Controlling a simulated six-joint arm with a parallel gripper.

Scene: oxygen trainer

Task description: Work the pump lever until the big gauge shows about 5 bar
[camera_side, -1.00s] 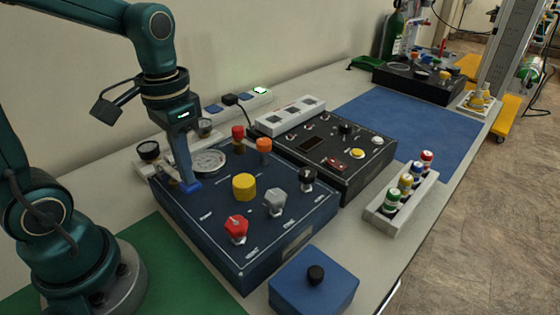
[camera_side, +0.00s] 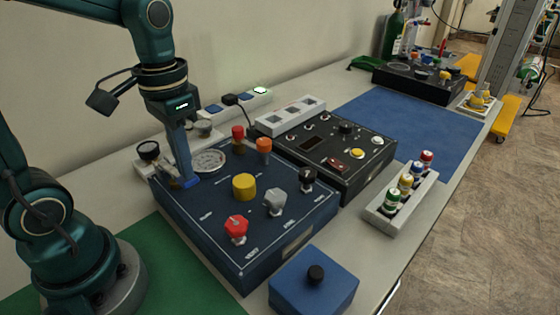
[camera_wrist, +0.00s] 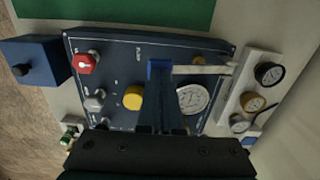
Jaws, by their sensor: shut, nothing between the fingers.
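The dark blue pump panel (camera_side: 222,232) stands on the bench under my arm. The pump lever is a pale bar (camera_wrist: 202,70) in the wrist view, running from the panel's edge to my fingertips. My gripper (camera_side: 188,183) is shut and points down, its blue tips at the lever's free end in the wrist view (camera_wrist: 160,66). Whether they touch the lever I cannot tell. In the side view the fingers hide most of the lever. The big white gauge (camera_side: 209,160) lies beside the fingers and also shows in the wrist view (camera_wrist: 193,99). Its reading is too small to make out.
A yellow knob (camera_side: 244,187), a red knob (camera_side: 236,229) and a grey knob (camera_side: 275,203) stand up from the panel. Small gauges (camera_wrist: 269,74) sit on a pale strip beside it. A blue box (camera_side: 313,283) and a bottle rack (camera_side: 401,196) stand nearby.

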